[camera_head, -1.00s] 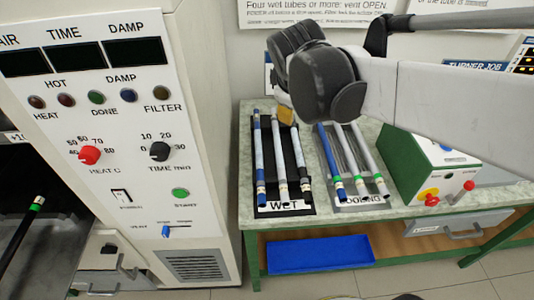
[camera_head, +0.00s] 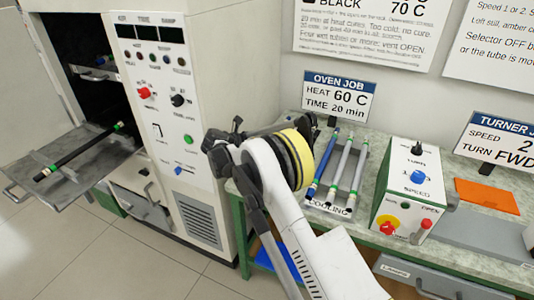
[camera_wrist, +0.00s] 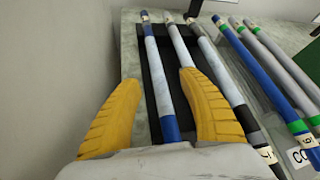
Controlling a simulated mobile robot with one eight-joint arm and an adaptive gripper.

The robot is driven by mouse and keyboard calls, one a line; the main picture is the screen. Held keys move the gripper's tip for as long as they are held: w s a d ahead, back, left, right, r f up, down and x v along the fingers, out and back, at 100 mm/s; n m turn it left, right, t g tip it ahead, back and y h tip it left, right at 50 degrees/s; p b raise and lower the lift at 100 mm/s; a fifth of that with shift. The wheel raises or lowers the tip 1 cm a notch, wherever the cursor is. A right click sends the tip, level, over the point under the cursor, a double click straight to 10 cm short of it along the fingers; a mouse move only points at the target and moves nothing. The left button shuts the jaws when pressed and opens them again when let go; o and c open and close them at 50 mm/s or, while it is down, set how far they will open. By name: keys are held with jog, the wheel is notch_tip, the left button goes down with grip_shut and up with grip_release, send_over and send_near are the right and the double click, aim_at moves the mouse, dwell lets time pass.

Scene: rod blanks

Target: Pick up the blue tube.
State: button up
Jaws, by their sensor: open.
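A tube with blue ends and a pale, whitish middle (camera_wrist: 157,62) lies on the black tray (camera_wrist: 155,96) in the wrist view, in line with the gap between my fingers. My gripper (camera_wrist: 159,82) is open, a yellow finger on each side of this tube; contact cannot be told. A solid blue tube (camera_wrist: 262,77) lies farther right, outside my fingers; it shows in the head view (camera_head: 324,160) at the left of the cooling tray. My arm hides the black tray in the head view.
Pale tubes with dark ends (camera_wrist: 205,65) lie close to my right finger. Grey tubes with green bands (camera_head: 342,166) lie beside the solid blue one. A green-sided control box (camera_head: 408,190) stands right of them. A black tube (camera_head: 80,152) lies on the pulled-out oven shelf.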

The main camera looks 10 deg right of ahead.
jog(key=shift+a+f, duration=0.15)
jog(key=shift+f, duration=0.25)
jog(key=shift+w+d+f, duration=0.1)
jog(key=shift+d+f, duration=0.1)
jog(key=shift+f, duration=0.1)
jog(key=b+x, duration=0.3)
jog(key=x, duration=0.4)
jog(key=shift+w+a+r+b, duration=0.1)
jog(key=shift+w+r+b, duration=0.05)
jog(key=shift+w+b, duration=0.15)
jog(key=shift+s+r, duration=0.1)
jog(key=shift+r, duration=0.05)
grip_shut()
